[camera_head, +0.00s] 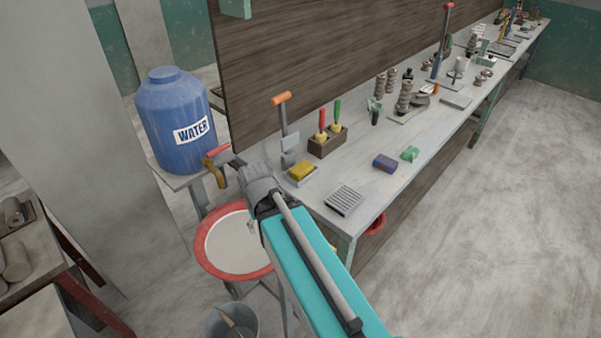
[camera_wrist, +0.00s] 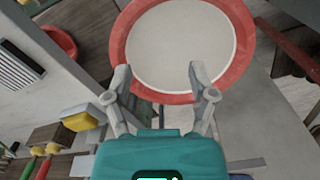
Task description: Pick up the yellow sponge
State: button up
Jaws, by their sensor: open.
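The yellow sponge (camera_head: 302,170) lies on a small light tray or dish near the left end of the long workbench. In the wrist view, the sponge (camera_wrist: 80,121) shows at the lower left, outside and to the left of my gripper's fingers. My gripper (camera_wrist: 159,70) is open and empty, with its fingers spread above the white round top with the red rim. In the head view, my arm covers part of this round top, and the fingers are hard to make out.
The red-rimmed round top (camera_head: 205,235) stands beside the bench (camera_head: 440,125). A wooden block with red and green handled tools (camera_head: 328,140) sits behind the sponge. A ribbed grey block (camera_head: 345,200) lies to its right. A blue water barrel (camera_head: 175,110) stands left.

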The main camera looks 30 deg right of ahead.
jog(key=shift+o, duration=0.9)
jog(key=shift+w+d+f, duration=0.2)
jog(key=shift+w+f, duration=0.1)
jog(key=m+t+h+b, duration=0.4)
jog(key=m+h+b, duration=0.85)
jog(key=b, duration=0.55)
send_near(296, 171)
notch_tip(296, 171, down, 2)
jog(key=d, duration=0.2)
jog(key=shift+w+d+r+m+t, duration=0.25)
jog(key=shift+d+r+m+t, duration=0.1)
jog(key=shift+m, duration=0.4)
jog(key=shift+f, duration=0.1)
jog(key=shift+b+x, duration=0.55)
jog(key=shift+x, duration=0.55)
jog(key=shift+b+x, duration=1)
jog(key=shift+x, duration=1.65)
